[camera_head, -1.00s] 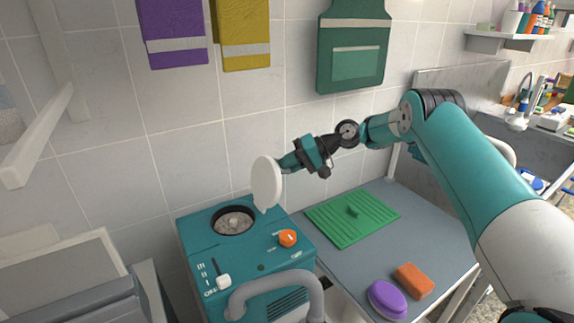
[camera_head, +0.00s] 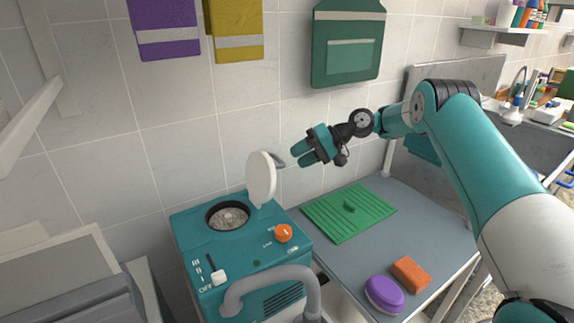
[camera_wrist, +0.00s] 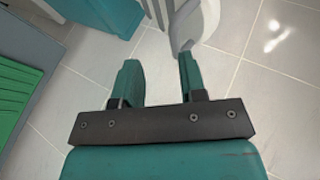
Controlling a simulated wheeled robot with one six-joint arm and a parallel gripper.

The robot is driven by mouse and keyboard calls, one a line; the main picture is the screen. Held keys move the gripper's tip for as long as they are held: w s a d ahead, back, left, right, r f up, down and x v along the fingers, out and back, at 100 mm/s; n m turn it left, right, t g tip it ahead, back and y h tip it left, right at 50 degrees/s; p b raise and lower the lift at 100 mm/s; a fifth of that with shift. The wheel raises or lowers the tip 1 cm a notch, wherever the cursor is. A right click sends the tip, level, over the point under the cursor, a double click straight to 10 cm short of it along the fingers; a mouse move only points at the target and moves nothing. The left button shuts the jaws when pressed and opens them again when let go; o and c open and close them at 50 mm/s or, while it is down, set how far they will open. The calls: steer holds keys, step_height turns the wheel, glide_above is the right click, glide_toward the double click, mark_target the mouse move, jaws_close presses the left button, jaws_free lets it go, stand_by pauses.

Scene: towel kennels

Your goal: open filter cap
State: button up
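The white round filter cap (camera_head: 261,178) stands upright, hinged open, at the right side of the round filter opening (camera_head: 228,216) on top of the teal machine (camera_head: 190,238). Grey lint-like material shows inside the opening. A small grey handle (camera_head: 278,160) sticks out from the cap's upper right. My gripper (camera_head: 299,154) is to the right of the cap, apart from it. In the wrist view my gripper (camera_wrist: 158,72) has its two fingers spread with nothing between them. The cap's white edge and handle (camera_wrist: 186,25) show just beyond the right finger.
An orange knob (camera_head: 284,233) and a white switch (camera_head: 218,277) are on the machine. A grey tube handle (camera_head: 270,280) arches at its front. A green ribbed mat (camera_head: 330,222), purple brush (camera_head: 384,294) and orange sponge (camera_head: 411,273) lie on the grey table.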

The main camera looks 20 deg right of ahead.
steer(key=p+v, duration=0.3)
steer(key=v, duration=0.4)
steer(key=shift+r, duration=0.15)
steer(key=shift+a, duration=0.15)
